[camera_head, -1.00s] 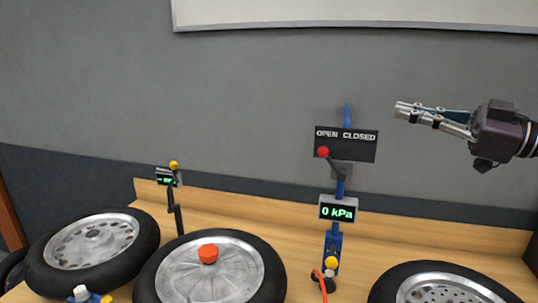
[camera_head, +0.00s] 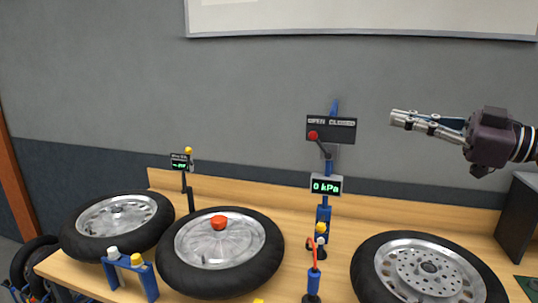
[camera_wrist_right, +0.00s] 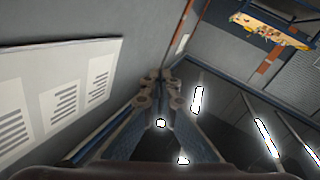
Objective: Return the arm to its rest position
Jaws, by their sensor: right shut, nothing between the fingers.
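My right gripper (camera_head: 398,119) is raised in front of the grey wall at the right of the head view, pointing left. It is shut and empty, clear of the bench and everything on it. In the right wrist view its fingers (camera_wrist_right: 162,84) come together at the middle, with nothing between them. My left gripper is in neither view.
A blue post carries an OPEN CLOSED sign (camera_head: 331,130), a red-knobbed lever (camera_head: 313,135) and a 0 kPa display (camera_head: 326,186). A dark box (camera_head: 521,225) stands at the right.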

